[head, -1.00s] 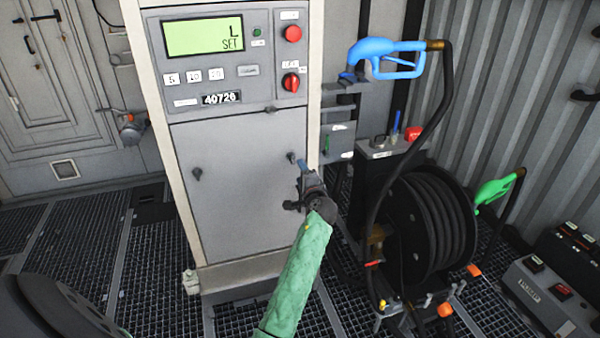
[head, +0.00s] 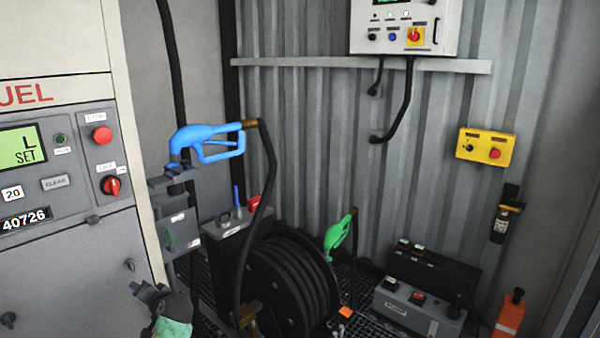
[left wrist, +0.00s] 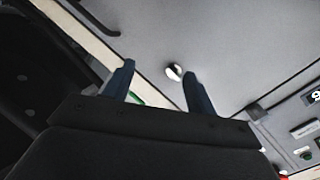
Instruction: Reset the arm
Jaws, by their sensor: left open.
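My left gripper (head: 146,290) shows at the bottom left of the head view, in front of the grey lower door of the fuel dispenser (head: 75,265). Only the gripper and a bit of its green sleeve are in frame. In the left wrist view the two dark blue fingers of the left gripper (left wrist: 158,76) are apart with nothing held between them. A small shiny door knob (left wrist: 173,72) appears between the fingertips, on the grey panel; I cannot tell the distance to it. My right gripper is not in view.
A blue nozzle (head: 205,140) hangs beside the dispenser. A black hose reel (head: 290,285) and green nozzle (head: 338,235) stand right of the arm. A grey pump box (head: 420,305) is on the floor. A yellow control box (head: 486,148) is on the wall.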

